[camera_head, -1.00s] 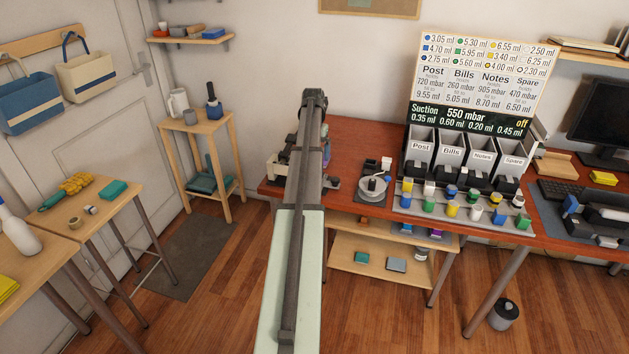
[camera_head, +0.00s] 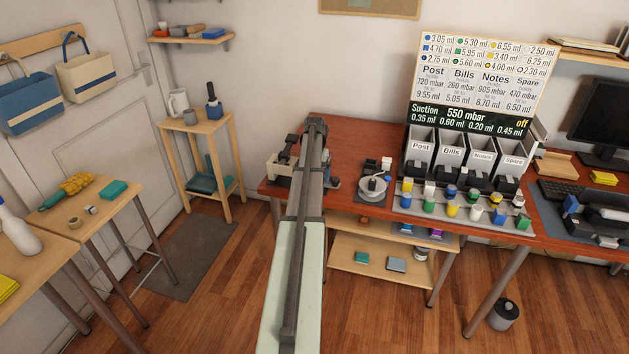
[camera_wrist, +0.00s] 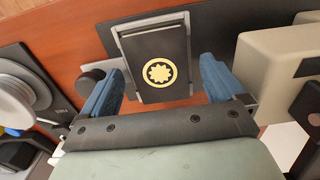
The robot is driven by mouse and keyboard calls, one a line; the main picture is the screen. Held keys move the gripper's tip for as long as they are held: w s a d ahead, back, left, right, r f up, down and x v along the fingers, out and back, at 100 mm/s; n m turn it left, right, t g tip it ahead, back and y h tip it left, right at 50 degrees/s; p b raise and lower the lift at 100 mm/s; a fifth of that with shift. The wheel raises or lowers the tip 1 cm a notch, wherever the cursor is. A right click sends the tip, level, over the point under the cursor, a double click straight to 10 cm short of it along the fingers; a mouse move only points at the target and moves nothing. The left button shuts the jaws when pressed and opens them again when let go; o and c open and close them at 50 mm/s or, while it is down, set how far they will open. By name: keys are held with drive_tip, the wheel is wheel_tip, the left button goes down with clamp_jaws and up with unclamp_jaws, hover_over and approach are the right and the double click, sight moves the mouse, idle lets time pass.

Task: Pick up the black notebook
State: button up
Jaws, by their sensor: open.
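The black notebook (camera_wrist: 155,55) has a round yellow gear-like emblem and lies against a grey holder (camera_wrist: 117,45) in the wrist view. My gripper (camera_wrist: 160,72) is open, with one blue finger to the left of the notebook and one to the right. The notebook shows between the fingers, and I see no finger closed on it. How far the fingertips reach down beside it is hard to tell. In the head view my own arm hides the notebook and most of the gripper.
A cream device (camera_head: 281,172) stands close by; it is right of the gripper in the wrist view (camera_wrist: 268,62). A dark round knob (camera_wrist: 90,82) sits near the left finger. A silver round dish (camera_head: 372,188) and labelled bins (camera_head: 451,154) stand farther right on the red desk (camera_head: 350,143).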

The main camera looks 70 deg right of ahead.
drive_tip(key=shift+f, duration=0.15)
drive_tip(key=shift+c, duration=0.2)
drive_tip(key=c, duration=1.2)
